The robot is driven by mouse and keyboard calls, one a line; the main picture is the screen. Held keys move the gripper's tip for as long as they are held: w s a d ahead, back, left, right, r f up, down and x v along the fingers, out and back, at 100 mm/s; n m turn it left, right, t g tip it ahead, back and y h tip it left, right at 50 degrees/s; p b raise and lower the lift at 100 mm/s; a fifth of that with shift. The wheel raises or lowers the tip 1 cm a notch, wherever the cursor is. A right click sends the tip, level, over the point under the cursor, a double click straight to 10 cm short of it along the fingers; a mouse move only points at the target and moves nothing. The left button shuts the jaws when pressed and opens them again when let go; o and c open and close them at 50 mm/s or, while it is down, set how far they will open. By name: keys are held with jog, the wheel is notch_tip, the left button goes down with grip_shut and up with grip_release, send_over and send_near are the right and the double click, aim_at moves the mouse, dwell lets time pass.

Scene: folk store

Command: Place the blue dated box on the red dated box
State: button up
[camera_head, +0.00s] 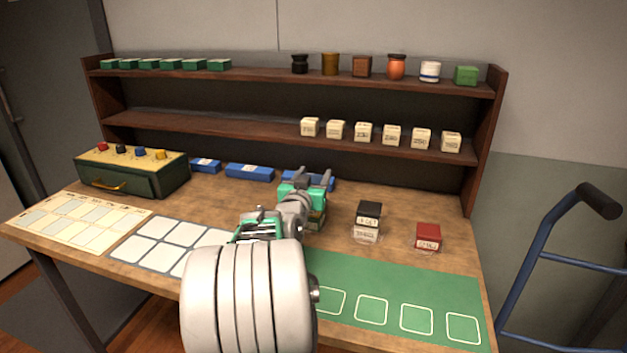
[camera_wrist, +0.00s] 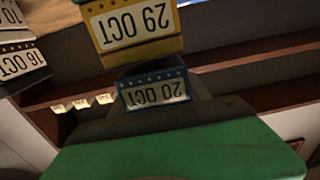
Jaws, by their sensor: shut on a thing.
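The blue dated box (camera_wrist: 150,86) reads "20 OCT" upside down in the wrist view. My gripper (camera_head: 306,181) is shut on it; a large green finger (camera_wrist: 180,150) fills the bottom of that view. A yellow dated box (camera_wrist: 137,32) reading "29 OCT" appears right against the blue one; I cannot tell whether they touch. In the head view the gripper mostly hides the held box. The red dated box (camera_head: 428,235) sits on the table at right, label facing forward, with nothing on top. It does not show in the wrist view.
A black-topped dated box (camera_head: 369,212) stands between my gripper and the red box. The green mat (camera_head: 395,283) lies in front. Blue boxes (camera_head: 250,172) lie behind, below shelves (camera_head: 200,127) holding small boxes and jars. A drawer unit (camera_head: 132,172) stands at left.

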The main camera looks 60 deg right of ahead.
jog(key=shift+f, duration=0.2)
jog(key=shift+f+b, duration=0.3)
jog(key=o, duration=1.5)
jog(key=shift+r, duration=0.1)
jog(key=shift+c, duration=0.2)
jog(key=shift+r+p, duration=0.1)
jog(key=shift+p, duration=0.25)
